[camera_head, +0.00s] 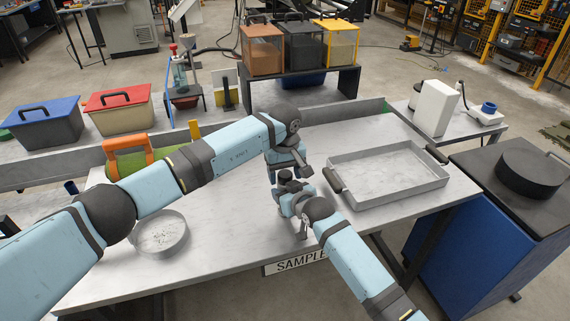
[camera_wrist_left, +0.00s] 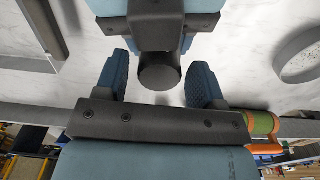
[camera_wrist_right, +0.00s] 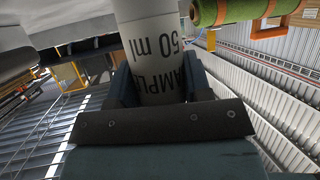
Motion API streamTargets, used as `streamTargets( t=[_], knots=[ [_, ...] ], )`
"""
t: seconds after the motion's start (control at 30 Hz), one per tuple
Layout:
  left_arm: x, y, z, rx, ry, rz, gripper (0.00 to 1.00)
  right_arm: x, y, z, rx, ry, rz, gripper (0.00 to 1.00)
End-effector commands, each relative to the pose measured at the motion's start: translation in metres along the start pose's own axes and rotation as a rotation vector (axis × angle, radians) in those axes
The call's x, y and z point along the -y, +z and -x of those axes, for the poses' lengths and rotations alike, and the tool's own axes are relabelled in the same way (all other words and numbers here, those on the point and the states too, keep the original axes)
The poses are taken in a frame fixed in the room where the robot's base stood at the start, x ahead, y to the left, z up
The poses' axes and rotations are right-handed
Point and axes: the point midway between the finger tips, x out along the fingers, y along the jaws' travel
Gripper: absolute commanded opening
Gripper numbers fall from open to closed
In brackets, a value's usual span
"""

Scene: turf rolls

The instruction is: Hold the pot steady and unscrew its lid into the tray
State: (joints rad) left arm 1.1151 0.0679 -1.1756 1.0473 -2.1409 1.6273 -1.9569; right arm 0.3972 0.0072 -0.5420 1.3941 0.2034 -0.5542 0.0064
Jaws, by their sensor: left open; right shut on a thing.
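The pot (camera_wrist_right: 158,55) is white with black "50 ml" lettering, and it stands between the fingers of my right gripper (camera_wrist_right: 155,85), which is shut on it. The dark round lid (camera_wrist_left: 160,72) shows from above in the left wrist view. My left gripper (camera_wrist_left: 160,85) is open, with one finger on each side of the lid and a gap on both sides. In the head view my left gripper (camera_head: 287,170) is just over my right gripper (camera_head: 295,198), and they hide most of the pot. The grey rectangular tray (camera_head: 402,194) lies to the right, empty.
A round shallow dish (camera_head: 186,240) and a green roll with an orange handle (camera_head: 126,142) are on the left of the table (camera_head: 225,235). Lidded bins (camera_head: 118,112) stand behind. A white device (camera_head: 434,108) is beyond the tray. The tray has dark handles.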

Motion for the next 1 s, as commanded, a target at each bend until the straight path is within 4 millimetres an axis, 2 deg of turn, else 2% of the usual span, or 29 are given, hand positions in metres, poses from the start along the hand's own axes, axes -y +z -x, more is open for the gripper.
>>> streamTargets(
  t=[0.3, 0.5, 0.7, 1.0],
  knots=[
    [-0.0003, 0.0001, -0.0024, 0.0, 0.001, 0.0, 0.6, 0.0, 0.0, 0.0, 0.0, 0.0, 0.0, 0.0],
    [-0.0003, 0.0001, -0.0023, 0.0, 0.0, 0.0, 0.14, 0.0, 0.0, 0.0, 0.0, 0.0, 0.0, 0.0],
    [-0.0002, 0.0001, -0.0021, -0.001, 0.0, 0.021, 0.13, -0.0001, 0.0, 0.0, 0.0, 0.0, 0.0, 0.0],
    [-0.0001, 0.0002, -0.0022, 0.0, 0.0, 0.293, 0.13, -0.0002, 0.0001, 0.0, 0.0, 0.0, 0.0, 0.0]
  ],
)
